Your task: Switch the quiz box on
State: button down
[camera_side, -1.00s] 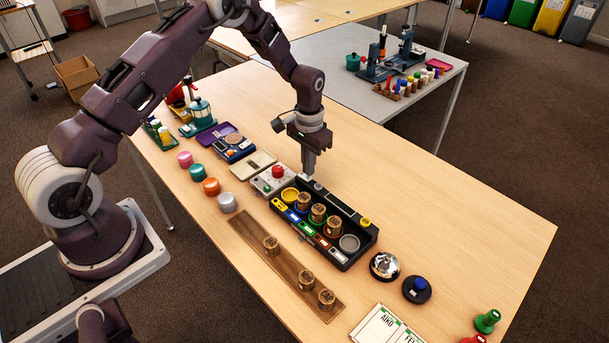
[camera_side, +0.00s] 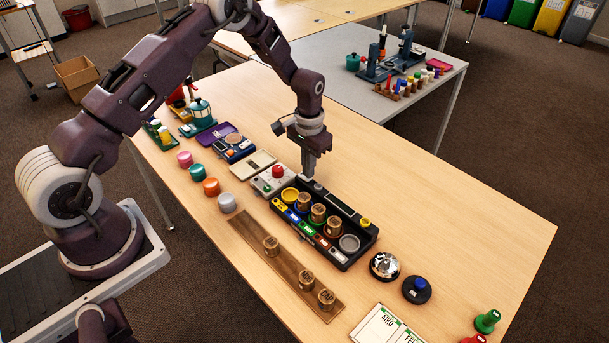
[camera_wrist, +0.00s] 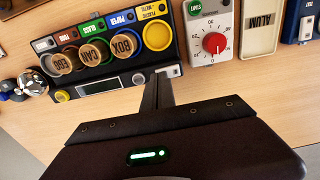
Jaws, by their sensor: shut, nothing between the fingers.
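The quiz box (camera_side: 360,253) is a black tray-like case with coloured, labelled slots, a grey display strip (camera_wrist: 97,88) and a yellow button (camera_side: 365,222). Wooden discs marked BOX, CAN and EGG sit in its cups; the yellow cup (camera_wrist: 157,36) is empty. A small pale switch-like part (camera_wrist: 172,71) is at the case's corner by the display's end. My gripper (camera_side: 309,179) is shut and empty, pointing down at that corner. In the wrist view its fingertips (camera_wrist: 160,76) are right beside the pale part; I cannot tell whether they touch it. The switch's position is unclear.
A grey timer with a red knob (camera_side: 277,171) stands close beside the box. A wooden strip (camera_side: 250,233) with several discs lies in front. A chrome bell (camera_side: 384,266) and a black base with a blue button (camera_side: 417,290) are to the right. The table behind the box is clear.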

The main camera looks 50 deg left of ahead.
jog(key=shift+f, duration=0.5)
jog(key=shift+r, duration=3.5)
jog(key=s+d+r+t, duration=0.1)
jog(key=s+d+r, duration=0.1)
jog(key=s+r, duration=0.65)
jog(key=s+d+r+t, duration=0.2)
jog(key=s+r, duration=0.1)
jog(key=r, duration=1.1)
jog(key=s+d+r+t, duration=0.1)
jog(key=s+r, duration=0.1)
jog(key=s, duration=0.8)
jog(key=s+d+r+t, duration=0.1)
jog(key=s, duration=0.9)
jog(key=shift+s+d+r+t, duration=0.25)
jog(key=shift+r+t, duration=0.05)
jog(key=shift+r, duration=0.05)
